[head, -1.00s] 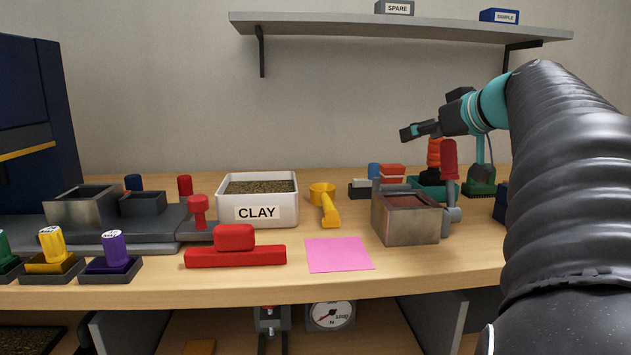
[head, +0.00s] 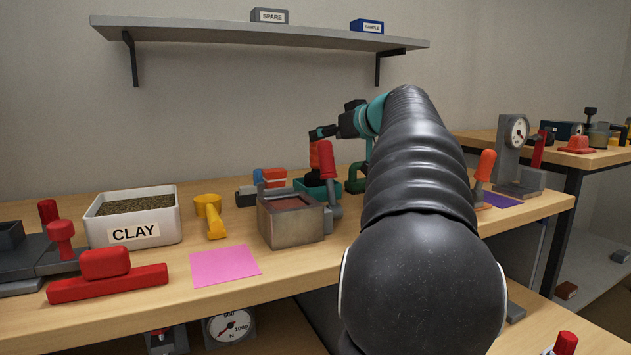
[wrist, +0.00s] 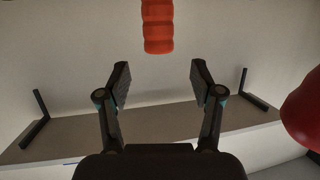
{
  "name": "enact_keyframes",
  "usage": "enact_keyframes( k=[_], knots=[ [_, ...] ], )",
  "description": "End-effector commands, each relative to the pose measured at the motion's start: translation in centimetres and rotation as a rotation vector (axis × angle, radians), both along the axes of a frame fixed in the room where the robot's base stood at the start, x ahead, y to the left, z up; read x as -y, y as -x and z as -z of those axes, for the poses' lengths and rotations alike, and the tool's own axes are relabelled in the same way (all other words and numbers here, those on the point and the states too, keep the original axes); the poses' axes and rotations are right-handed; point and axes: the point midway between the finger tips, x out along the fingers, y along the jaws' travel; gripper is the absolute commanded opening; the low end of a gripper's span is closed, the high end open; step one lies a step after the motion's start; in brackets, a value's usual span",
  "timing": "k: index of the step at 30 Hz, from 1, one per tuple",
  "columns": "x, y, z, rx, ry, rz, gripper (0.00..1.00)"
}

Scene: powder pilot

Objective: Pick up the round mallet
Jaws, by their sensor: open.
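An orange-red ribbed handle (head: 314,155) stands upright behind the metal box, in or at a teal tray (head: 320,191). It is probably the round mallet; its lower end is hidden in the head view, so its head shape cannot be told. My gripper (head: 318,133) is near the top of this handle, at the back of the bench. In the wrist view my gripper (wrist: 160,80) is open and empty. The orange handle (wrist: 158,25) hangs in from the top edge, in line with the gap between the fingers, not between the pads.
A metal box (head: 290,222) with a red-handled lever (head: 326,160) stands in front of the tray; a blurred red knob (wrist: 302,110) is close at right in the wrist view. The clay bin (head: 160,212), yellow tool (head: 210,208) and pink sheet (head: 225,266) are left.

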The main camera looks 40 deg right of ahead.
Motion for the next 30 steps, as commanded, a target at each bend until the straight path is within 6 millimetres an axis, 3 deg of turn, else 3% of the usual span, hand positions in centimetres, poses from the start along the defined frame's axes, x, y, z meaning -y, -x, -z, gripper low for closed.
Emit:
enact_keyframes(
  k=[8,17,24,26,30],
  knots=[
    [0.0,-1.4,0.7,-0.001,-0.002,-0.002,0.66],
    [0.2,-4.9,2.4,-0.001,-0.001,-0.002,0.66],
    [0.3,-5.1,2.5,0.001,0.000,0.001,0.66],
    [0.3,-5.1,2.5,0.001,0.000,0.001,0.54],
    [0.3,-5.1,2.5,0.001,0.000,0.001,0.19]
  ],
)
